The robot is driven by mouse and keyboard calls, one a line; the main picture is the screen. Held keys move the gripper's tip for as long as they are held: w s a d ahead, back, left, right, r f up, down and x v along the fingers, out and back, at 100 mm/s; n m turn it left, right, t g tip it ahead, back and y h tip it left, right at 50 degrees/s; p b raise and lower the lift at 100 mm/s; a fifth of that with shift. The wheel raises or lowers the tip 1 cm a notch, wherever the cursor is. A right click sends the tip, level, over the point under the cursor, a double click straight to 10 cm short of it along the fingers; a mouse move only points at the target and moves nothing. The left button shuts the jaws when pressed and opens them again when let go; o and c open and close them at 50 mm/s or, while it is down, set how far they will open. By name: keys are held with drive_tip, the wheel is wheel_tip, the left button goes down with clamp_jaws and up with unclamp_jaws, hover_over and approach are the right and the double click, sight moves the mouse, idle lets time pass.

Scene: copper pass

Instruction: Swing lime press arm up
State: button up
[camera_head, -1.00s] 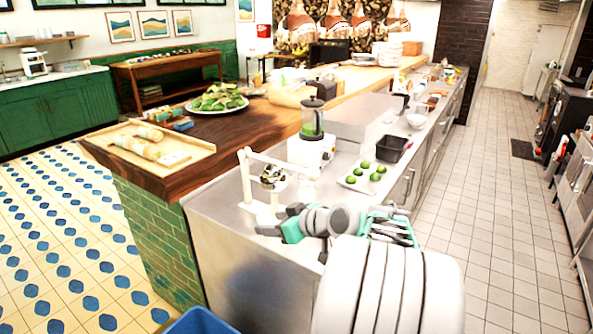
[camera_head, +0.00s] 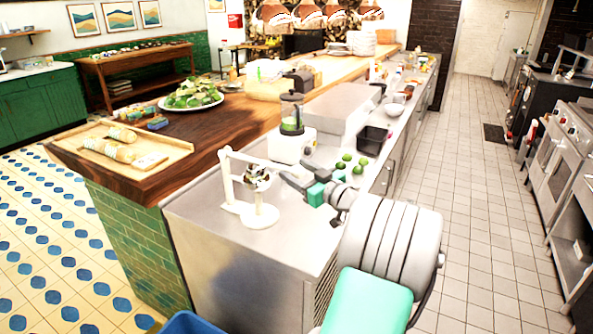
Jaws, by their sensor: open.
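The white lime press (camera_head: 262,215) stands near the front end of the steel counter, with a round base and an upright post at its left. Its white press arm (camera_head: 255,157) runs from the top of the post to the right, sloping slightly down, above a metal cup (camera_head: 257,177). My gripper (camera_head: 288,177) is open, just right of the cup and close to the far end of the press arm. I cannot tell whether it touches the arm.
A blender (camera_head: 291,130) stands right behind the press. A black bin (camera_head: 373,140) and a steel box (camera_head: 345,107) sit farther along the counter (camera_head: 215,205). A wooden board with rolls (camera_head: 170,150) lies on the raised wooden top at left. The tiled aisle at right is clear.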

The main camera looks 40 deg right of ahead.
clamp_jaws()
idle(0.5)
idle(0.8)
